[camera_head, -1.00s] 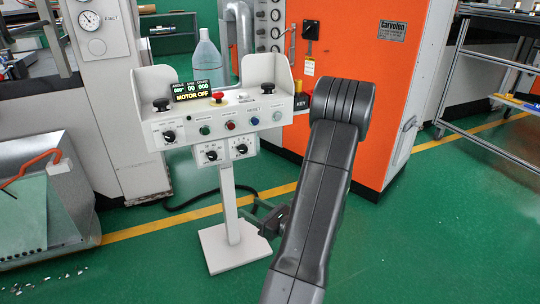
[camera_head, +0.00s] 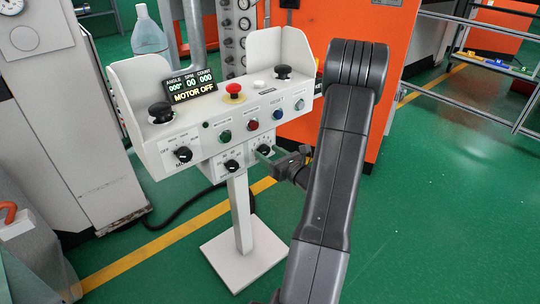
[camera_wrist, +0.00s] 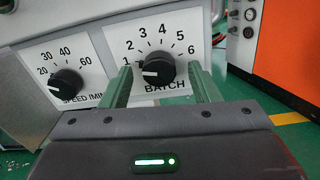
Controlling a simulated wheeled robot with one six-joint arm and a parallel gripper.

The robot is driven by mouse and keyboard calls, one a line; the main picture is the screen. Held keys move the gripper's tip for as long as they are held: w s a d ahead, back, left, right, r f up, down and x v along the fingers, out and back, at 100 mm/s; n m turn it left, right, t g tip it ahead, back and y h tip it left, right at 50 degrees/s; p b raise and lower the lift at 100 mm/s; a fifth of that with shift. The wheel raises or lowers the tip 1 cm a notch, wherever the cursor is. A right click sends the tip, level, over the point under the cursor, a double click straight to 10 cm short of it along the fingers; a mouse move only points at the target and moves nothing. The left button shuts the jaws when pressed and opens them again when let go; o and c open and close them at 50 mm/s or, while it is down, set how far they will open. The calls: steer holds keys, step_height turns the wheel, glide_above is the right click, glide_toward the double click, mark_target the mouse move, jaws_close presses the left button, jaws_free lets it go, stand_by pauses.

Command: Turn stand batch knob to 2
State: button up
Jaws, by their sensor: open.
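The control stand (camera_head: 240,205) is a white console on a post. Its batch knob (camera_wrist: 158,70) is black on a white plate marked 1 to 6, and its white pointer line is toward 1. My gripper (camera_wrist: 163,82) is open, with one green finger on each side of the batch knob. I cannot tell whether the fingers touch it. In the head view my gripper (camera_head: 265,154) is at the lower right of the console, and its fingers partly hide the batch knob there.
The speed knob (camera_wrist: 67,84) is just left of the batch knob. Above are a red mushroom button (camera_head: 233,90), several coloured buttons and a MOTOR OFF display (camera_head: 190,86). An orange machine (camera_head: 345,30) stands behind. Green floor is clear at right.

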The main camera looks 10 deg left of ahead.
steer(key=shift+a, duration=0.1)
steer(key=c, duration=1)
steer(key=shift+m+p, duration=0.3)
steer(key=shift+r+m+p, duration=0.15)
steer(key=shift+m+p, duration=0.6)
steer(key=shift+m, duration=0.05)
steer(key=shift+m+p, duration=1.2)
steer(key=shift+m, duration=0.6)
